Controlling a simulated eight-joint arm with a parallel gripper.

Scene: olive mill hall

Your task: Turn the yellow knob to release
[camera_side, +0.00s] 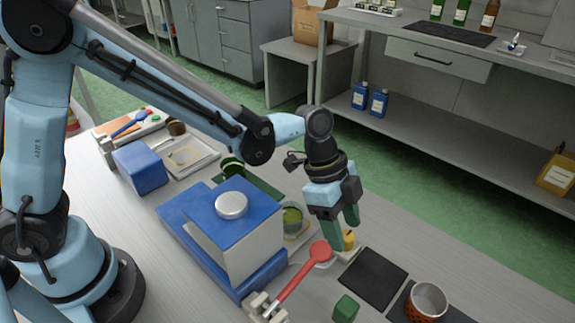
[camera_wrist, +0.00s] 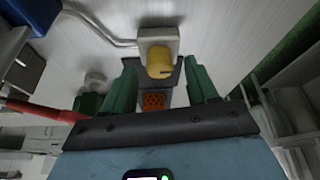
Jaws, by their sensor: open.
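The yellow knob (camera_wrist: 159,62) sits on a pale mount (camera_wrist: 157,36) and shows ahead of my gripper in the wrist view. In the side view the knob (camera_side: 349,238) is small and partly hidden by the green fingers. My gripper (camera_side: 343,232) points down at it, with its two green fingers apart. In the wrist view the fingers of my gripper (camera_wrist: 160,88) stand left and right of the knob's line, with a gap on both sides. I cannot tell whether a finger touches it.
A blue and white machine (camera_side: 232,230) stands further left. A dark mat (camera_side: 373,278), a green block (camera_side: 345,307) and an orange-based metal cup (camera_side: 427,301) are at the front right.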

